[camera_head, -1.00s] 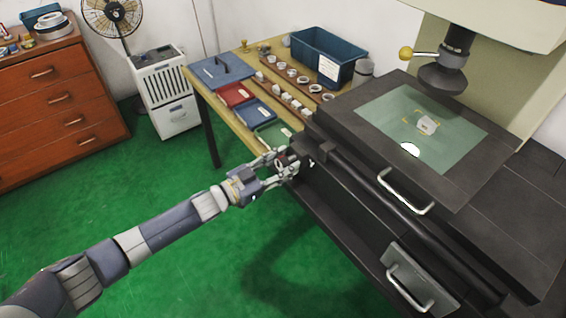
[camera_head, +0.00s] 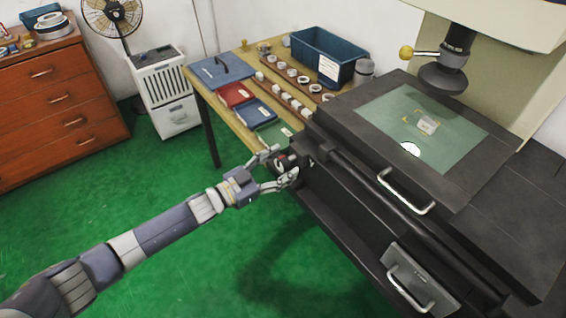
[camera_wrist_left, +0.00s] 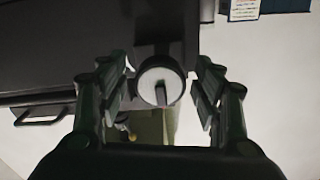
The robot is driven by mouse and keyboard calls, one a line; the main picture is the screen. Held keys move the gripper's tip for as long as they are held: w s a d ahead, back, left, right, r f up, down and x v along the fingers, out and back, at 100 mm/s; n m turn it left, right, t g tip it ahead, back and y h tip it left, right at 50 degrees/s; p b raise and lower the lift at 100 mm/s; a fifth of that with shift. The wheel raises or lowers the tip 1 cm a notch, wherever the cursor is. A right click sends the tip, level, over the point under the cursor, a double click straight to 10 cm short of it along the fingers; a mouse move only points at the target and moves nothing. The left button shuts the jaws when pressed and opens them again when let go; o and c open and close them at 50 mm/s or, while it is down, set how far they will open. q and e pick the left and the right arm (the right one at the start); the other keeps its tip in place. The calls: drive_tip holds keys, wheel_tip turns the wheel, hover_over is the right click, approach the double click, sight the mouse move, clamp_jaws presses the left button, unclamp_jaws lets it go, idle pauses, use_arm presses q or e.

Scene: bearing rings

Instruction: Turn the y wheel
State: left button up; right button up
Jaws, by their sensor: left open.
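The y wheel is a small round knob on the left side of the dark machine. It shows in the left wrist view (camera_wrist_left: 160,84) as a pale disc with a dark rim, between the two fingers. In the head view the wheel (camera_head: 283,161) is small and partly hidden by the fingers. My left gripper (camera_head: 284,168) is open, with one finger on each side of the wheel. In the left wrist view my left gripper (camera_wrist_left: 163,90) shows gaps between both fingers and the wheel. My right gripper is not in view.
The machine's stage (camera_head: 345,112) has a glass plate with a small white part (camera_head: 428,124). Handles (camera_head: 405,192) stick out at its front. A wooden table (camera_head: 214,98) with trays and rings stands behind my left gripper. The green floor (camera_head: 190,255) is clear.

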use_arm(q)
drive_tip(key=v, duration=1.1)
